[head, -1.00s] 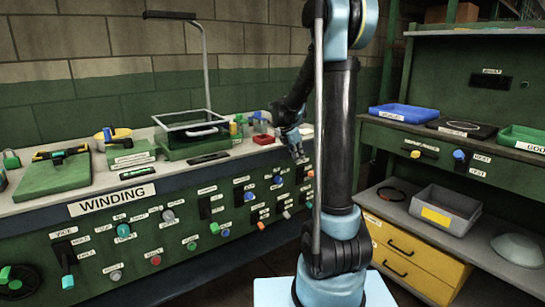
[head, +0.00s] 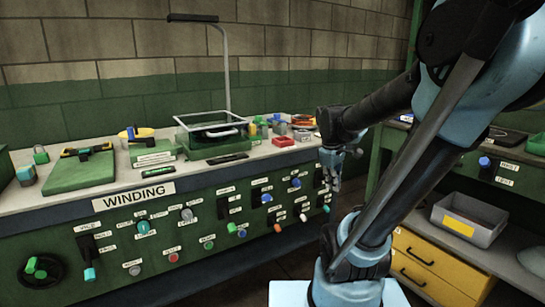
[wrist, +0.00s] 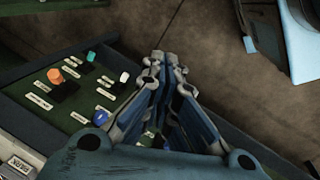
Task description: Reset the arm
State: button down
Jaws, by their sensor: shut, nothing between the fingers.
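My gripper (head: 338,176) is at the end of my dark and light-blue arm, in front of the right end of the winding bench (head: 60,205). It points downward beside the bench's green front panel. In the wrist view my gripper (wrist: 166,66) has its fingers together and empty, above the grey floor. The panel's knobs and switches, such as an orange knob (wrist: 55,76) and a blue knob (wrist: 102,117), show to its left. Part of the bench's right end is hidden behind my arm.
The bench top holds a green board (head: 80,170), a clear-lidded box (head: 212,135) and a small red bin (head: 284,142). Floor between bench and drawers looks clear.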

jog(key=s+a+f+m, duration=0.1)
jog(key=s+f+m, duration=0.2)
jog(key=s, duration=0.3)
jog(key=s+a+f+m+y, duration=0.1)
jog(key=s+f+m, duration=0.3)
jog(key=s+m, duration=0.2)
jog(key=shift+s+f+y, duration=0.25)
jog(key=shift+s+y, duration=0.05)
jog(key=shift+s, duration=0.35)
